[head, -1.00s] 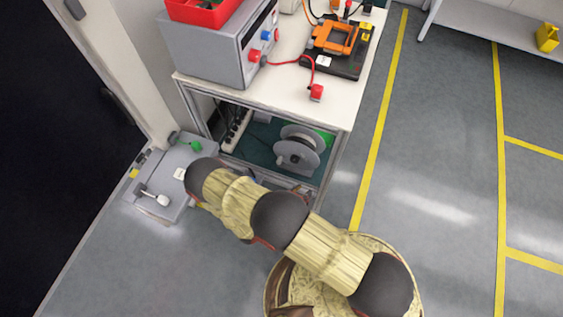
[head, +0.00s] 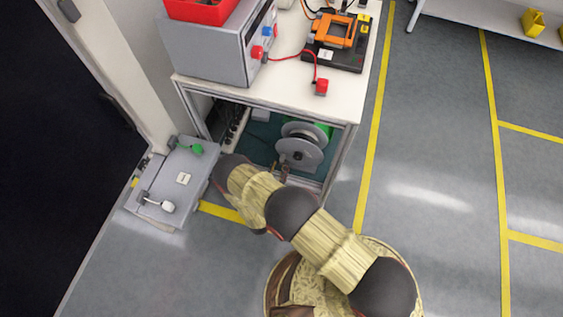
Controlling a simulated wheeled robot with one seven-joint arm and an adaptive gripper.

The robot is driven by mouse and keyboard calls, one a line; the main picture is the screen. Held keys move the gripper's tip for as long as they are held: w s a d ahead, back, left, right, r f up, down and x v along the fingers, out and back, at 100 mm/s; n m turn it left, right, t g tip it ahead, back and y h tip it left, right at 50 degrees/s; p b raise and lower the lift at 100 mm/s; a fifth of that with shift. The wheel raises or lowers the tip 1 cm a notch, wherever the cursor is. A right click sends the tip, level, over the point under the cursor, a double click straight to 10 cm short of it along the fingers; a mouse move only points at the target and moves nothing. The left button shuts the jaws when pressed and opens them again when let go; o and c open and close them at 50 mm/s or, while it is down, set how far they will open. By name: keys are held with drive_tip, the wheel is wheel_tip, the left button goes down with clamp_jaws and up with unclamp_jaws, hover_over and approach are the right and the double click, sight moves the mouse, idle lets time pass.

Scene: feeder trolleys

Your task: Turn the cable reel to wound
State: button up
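The cable reel (head: 300,147) is a grey, two-flanged drum on its side axis, in the open lower bay of the white-topped trolley (head: 340,107). A green part shows behind its right edge. Its crank or any mark of its wound state is too small to make out. My arm reaches from the lower right toward the trolley's left front, and its upper links hide what lies beneath them. Small dark prongs just below and left of the reel look like my gripper (head: 280,171). I cannot tell whether they are open or touch the reel.
A grey box (head: 184,178) with a green knob and a white-tipped lever stands left of my arm. A grey instrument (head: 215,52) and an orange-and-black device (head: 338,43) sit on the trolley top, with a red plug (head: 321,87). Open floor lies right.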

sight(281, 161)
drive_tip(key=shift+b+x, duration=0.35)
drive_tip(key=shift+x, duration=1.25)
drive_tip(key=shift+c, duration=0.6)
drive_tip(key=c, duration=0.8)
clamp_jaws()
